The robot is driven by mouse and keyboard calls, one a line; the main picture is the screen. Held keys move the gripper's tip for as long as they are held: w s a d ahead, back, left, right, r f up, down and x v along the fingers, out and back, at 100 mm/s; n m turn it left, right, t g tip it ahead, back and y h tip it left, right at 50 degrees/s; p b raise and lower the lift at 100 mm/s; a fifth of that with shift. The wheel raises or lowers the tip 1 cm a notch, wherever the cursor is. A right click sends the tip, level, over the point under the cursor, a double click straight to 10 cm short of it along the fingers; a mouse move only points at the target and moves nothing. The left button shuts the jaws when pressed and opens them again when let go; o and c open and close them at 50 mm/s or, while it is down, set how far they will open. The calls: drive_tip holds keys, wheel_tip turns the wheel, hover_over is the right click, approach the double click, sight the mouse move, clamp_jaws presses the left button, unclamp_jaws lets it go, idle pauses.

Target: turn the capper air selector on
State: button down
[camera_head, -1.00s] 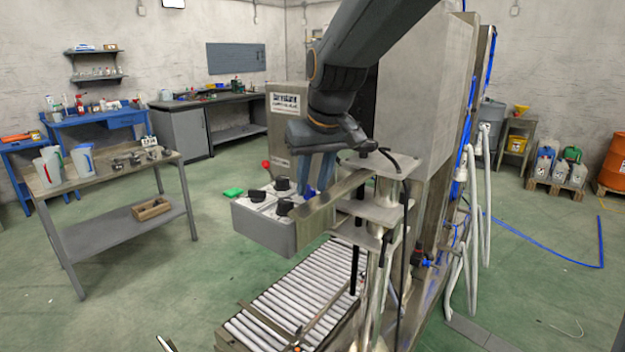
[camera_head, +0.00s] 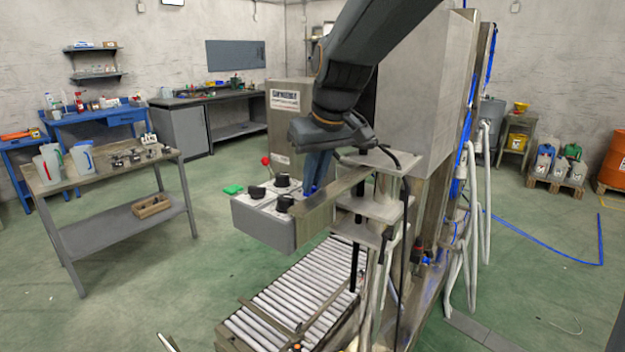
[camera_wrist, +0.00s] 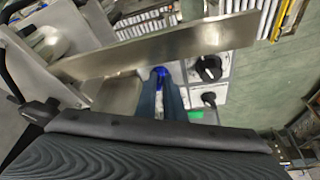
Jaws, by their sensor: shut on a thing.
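A grey control box (camera_head: 262,228) stands beside the machine, with several black knobs on its top, one of them the front knob (camera_head: 285,204). A blue knob (camera_head: 311,191) sits at the box's right side, mostly hidden by my fingers. My gripper (camera_head: 315,184) points down at it from above. In the wrist view my gripper (camera_wrist: 161,80) is shut on the blue knob (camera_wrist: 160,71), whose tip shows between the fingertips. Two black knobs, one of them the upper knob (camera_wrist: 209,68), lie just right of my fingers. I cannot read the knob's setting.
A metal plate (camera_wrist: 150,48) runs close beside my fingers. The machine's stacked plates (camera_head: 370,205) stand just right of my gripper. A roller conveyor (camera_head: 290,300) lies below. A red-balled lever (camera_head: 265,160) rises behind the box. A side table (camera_head: 120,172) stands left.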

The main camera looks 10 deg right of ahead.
drive_tip(key=n+b, duration=0.1)
drive_tip(key=n, duration=0.1)
drive_tip(key=n+g+y+b, duration=0.1)
drive_tip(key=n, duration=0.1)
drive_tip(key=n+y+b, duration=0.1)
drive_tip(key=n, duration=0.1)
drive_tip(key=shift+w+d, duration=0.3)
drive_tip(key=n+g, duration=0.1)
drive_tip(key=n, duration=0.1)
drive_tip(key=n+g+b, duration=0.1)
drive_tip(key=n, duration=0.1)
drive_tip(key=shift+w+n+y+b, duration=0.2)
drive_tip(key=shift+n+y+b, duration=0.1)
drive_tip(key=shift+y, duration=0.1)
drive_tip(key=c, duration=1.9)
unclamp_jaws()
drive_tip(key=shift+o, duration=0.2)
drive_tip(key=shift+d, duration=0.1)
drive_tip(key=b+v, duration=0.1)
drive_tip(key=v, duration=0.6)
drive_tip(key=shift+r, duration=0.4)
